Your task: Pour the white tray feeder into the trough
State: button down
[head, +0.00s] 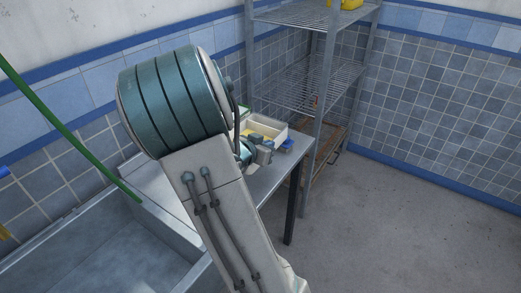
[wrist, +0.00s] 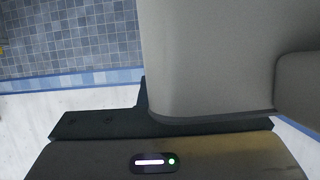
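A white tray with yellow contents (head: 272,127), which looks like the tray feeder, sits on the far end of the metal counter in the head view. My gripper (head: 264,152) is mostly hidden behind my arm and is small, close by the tray's near side. I cannot tell whether it touches the tray or whether its fingers are open. A large grey metal basin (head: 95,245), possibly the trough, lies at the lower left, empty where visible. The wrist view shows parts of my own arm and a tiled wall, with no tray.
A metal wire shelf rack (head: 300,85) stands beyond the counter (head: 268,178), with a yellow item on top. A small blue object (head: 287,145) is beside the tray. A green hose (head: 60,125) hangs over the basin. Floor (head: 390,230) at the right is clear.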

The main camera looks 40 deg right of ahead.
jog(key=shift+s+d+r, duration=0.1)
jog(key=shift+d+r, duration=0.2)
jog(key=shift+d, duration=0.1)
jog(key=shift+w+a+f+n, duration=0.1)
jog(key=shift+w+a+n, duration=0.2)
jog(key=shift+w+a, duration=0.15)
jog(key=w+a+f+n+t+y, duration=0.1)
jog(key=w+a+n+t+y, duration=0.1)
jog(key=a, duration=0.6)
jog(key=w+a+f+n+t+y, duration=0.1)
jog(key=w+a+n+t+y, duration=0.2)
jog(key=a, duration=0.6)
jog(key=w+a+f+n+t+y, duration=0.1)
jog(key=w+a+n+t+y, duration=0.2)
jog(key=a, duration=0.6)
jog(key=shift+w+a+f+n+y, duration=0.3)
jog(key=shift+w+n, duration=0.2)
jog(key=shift+n, duration=0.5)
